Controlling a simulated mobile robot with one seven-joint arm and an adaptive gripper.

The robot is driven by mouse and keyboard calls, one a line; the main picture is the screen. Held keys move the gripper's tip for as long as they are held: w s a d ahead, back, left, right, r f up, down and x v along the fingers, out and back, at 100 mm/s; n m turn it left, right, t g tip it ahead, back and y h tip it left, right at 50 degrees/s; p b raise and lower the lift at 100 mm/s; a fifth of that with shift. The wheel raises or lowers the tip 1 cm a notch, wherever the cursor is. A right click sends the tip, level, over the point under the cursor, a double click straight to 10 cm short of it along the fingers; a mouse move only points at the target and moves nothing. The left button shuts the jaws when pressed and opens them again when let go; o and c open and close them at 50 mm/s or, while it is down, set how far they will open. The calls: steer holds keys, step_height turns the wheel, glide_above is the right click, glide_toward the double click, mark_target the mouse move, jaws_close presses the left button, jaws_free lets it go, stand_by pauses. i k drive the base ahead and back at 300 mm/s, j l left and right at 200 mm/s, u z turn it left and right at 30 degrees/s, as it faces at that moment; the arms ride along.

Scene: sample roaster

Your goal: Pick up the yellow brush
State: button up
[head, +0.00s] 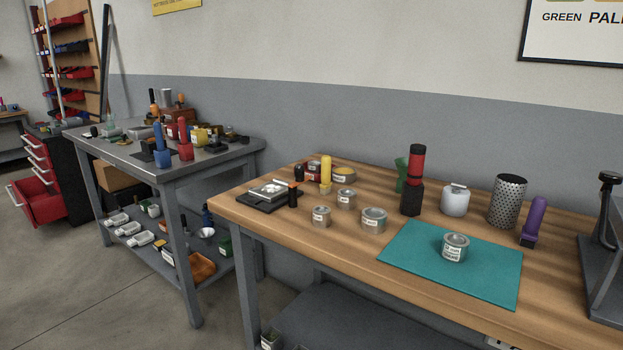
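The yellow brush (326,171) stands upright toward the back left of the wooden table (345,263), its yellow handle on top and a pale lower end below. A small red tin (314,171) is close to its left and an open tin with orange-yellow contents (344,173) close to its right. Silver tins (346,199) stand in front of it to the right. My gripper is not in view.
A black-and-red cylinder (414,180), white jar (455,200), perforated cylinder (507,201) and purple-handled brush (535,220) stand right. A teal mat (410,262) bears one tin.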

mark_target(325, 186)
steer(key=i+j+z, duration=0.4)
steer(key=i, duration=0.45)
steer(key=i+j+z, duration=0.35)
steer(key=i+j, duration=0.4)
